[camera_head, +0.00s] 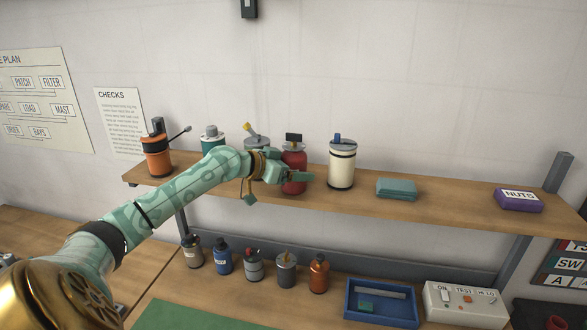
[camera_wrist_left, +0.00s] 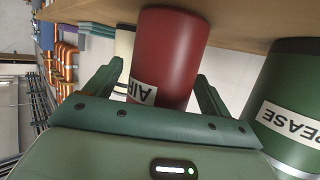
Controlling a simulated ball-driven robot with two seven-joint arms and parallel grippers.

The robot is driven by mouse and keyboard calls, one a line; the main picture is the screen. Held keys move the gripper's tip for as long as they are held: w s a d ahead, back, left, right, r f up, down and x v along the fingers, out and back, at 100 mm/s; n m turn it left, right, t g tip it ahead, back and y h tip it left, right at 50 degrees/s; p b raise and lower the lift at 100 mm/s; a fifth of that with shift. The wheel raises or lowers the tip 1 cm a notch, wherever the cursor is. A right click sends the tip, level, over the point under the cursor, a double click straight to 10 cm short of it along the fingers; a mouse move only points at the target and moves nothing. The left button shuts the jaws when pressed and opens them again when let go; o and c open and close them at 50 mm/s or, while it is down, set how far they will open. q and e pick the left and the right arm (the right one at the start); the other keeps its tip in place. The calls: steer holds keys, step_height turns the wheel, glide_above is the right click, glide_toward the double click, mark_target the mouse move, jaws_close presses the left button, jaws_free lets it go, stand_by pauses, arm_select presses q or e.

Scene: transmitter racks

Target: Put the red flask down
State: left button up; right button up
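The red flask (camera_head: 293,160) has a dark cap and stands upright at the shelf's surface, between a grey flask and a cream flask. My left gripper (camera_head: 300,177) is low at the flask, one finger passing in front of it. In the left wrist view the red flask (camera_wrist_left: 170,50) appears upside down, its label partly hidden by the gripper. The fingers (camera_wrist_left: 160,70) are spread on either side of it, with a narrow gap at the left finger. Its base is at the shelf board. My right gripper is in neither view.
Several small bottles and a blue tray (camera_head: 381,303) sit below.

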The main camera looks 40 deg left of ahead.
arm_select(q)
steer(key=shift+a, duration=0.1)
steer(key=shift+s+a, duration=0.15)
steer(key=shift+s, duration=0.25)
steer(key=b+v, duration=0.1)
steer(key=v, duration=1)
steer(key=shift+r+b, duration=0.2)
steer(key=shift+b, duration=0.2)
